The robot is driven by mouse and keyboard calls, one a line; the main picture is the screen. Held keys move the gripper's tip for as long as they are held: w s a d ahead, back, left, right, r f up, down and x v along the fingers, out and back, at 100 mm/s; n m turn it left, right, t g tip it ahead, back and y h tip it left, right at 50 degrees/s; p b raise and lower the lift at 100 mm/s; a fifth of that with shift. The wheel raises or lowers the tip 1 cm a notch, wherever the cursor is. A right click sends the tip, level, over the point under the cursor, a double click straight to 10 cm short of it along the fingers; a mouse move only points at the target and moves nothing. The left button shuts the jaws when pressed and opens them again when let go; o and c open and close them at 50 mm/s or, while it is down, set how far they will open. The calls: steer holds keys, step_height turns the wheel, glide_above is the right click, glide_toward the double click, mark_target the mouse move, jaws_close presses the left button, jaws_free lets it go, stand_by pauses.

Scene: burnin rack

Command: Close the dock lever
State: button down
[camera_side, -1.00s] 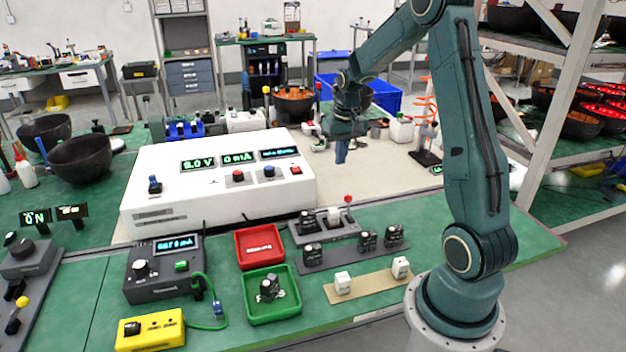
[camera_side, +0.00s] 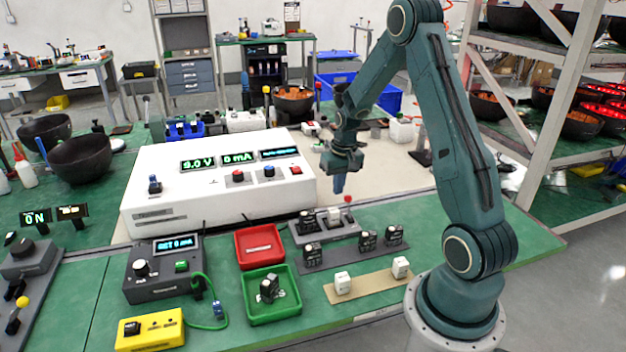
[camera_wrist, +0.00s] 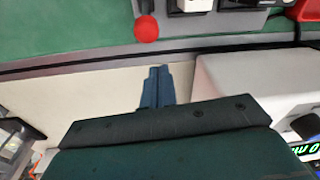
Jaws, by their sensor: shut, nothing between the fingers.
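The dock (camera_side: 326,232) is a dark grey base on the green bench, in the middle of the side view. A whitish module (camera_side: 334,214) sits in it. The dock lever ends in a red ball (camera_side: 348,199), which stands raised at the dock's right end. In the wrist view the red ball (camera_wrist: 146,28) shows near the top, beside the dock's grey edge. My gripper (camera_side: 339,186) points down just behind and above the red ball, apart from it. Its blue fingers (camera_wrist: 157,88) are shut and empty.
The large white power supply (camera_side: 220,185) stands left of my gripper. A red tray (camera_side: 260,246) and a green tray (camera_side: 271,296) lie in front. A rack of dark modules (camera_side: 355,251) and a tan strip with white blocks (camera_side: 370,287) lie in front of the dock.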

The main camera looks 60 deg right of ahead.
mark_target(348, 198)
steer(key=shift+s+a+r, duration=0.2)
steer(key=shift+s+a, duration=0.25)
steer(key=shift+s, duration=0.15)
steer(key=shift+s+a+r, duration=0.2)
steer(key=shift+s+a, duration=0.2)
steer(key=shift+s, duration=0.2)
steer(key=shift+s+a+r, duration=0.25)
steer(key=shift+s+a, duration=0.1)
steer(key=shift+s+a+r, duration=0.2)
steer(key=shift+s+a, duration=0.25)
steer(key=shift+s+a+r, duration=0.15)
steer(key=shift+s+a, duration=0.25)
steer(key=shift+a, duration=0.05)
steer(key=shift+d+r, duration=0.1)
steer(key=shift+r, duration=0.05)
steer(key=shift+r, duration=0.6)
